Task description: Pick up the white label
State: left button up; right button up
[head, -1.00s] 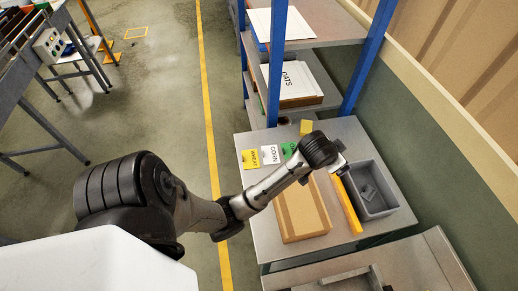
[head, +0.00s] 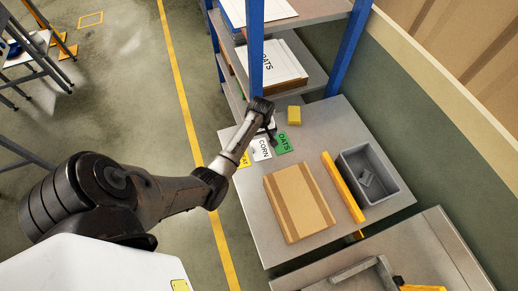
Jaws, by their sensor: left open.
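The white label (head: 260,149), printed CORN, lies on the grey table between a yellow label (head: 242,158) and a green OATS label (head: 288,143). My left gripper (head: 273,137) is open, over the top right part of the white label near its border with the green one. Its wrist and forearm cover part of the yellow label. I cannot tell how high the fingers are above the table. My right gripper is not in view.
A brown cardboard box (head: 298,206), a long yellow bar (head: 343,187) and a grey bin (head: 395,187) with small grey pieces stand to the right. A yellow block (head: 294,115) sits behind the labels. A blue shelf post (head: 255,50) rises close to my left wrist.

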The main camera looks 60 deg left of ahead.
aim_at(260, 149)
pick_arm(q)
jog(key=shift+a+f+b, duration=0.15)
jog(key=shift+f+b, duration=0.3)
jog(key=shift+f, duration=5.1)
jog(key=shift+c, duration=0.5)
jog(key=c, duration=0.6)
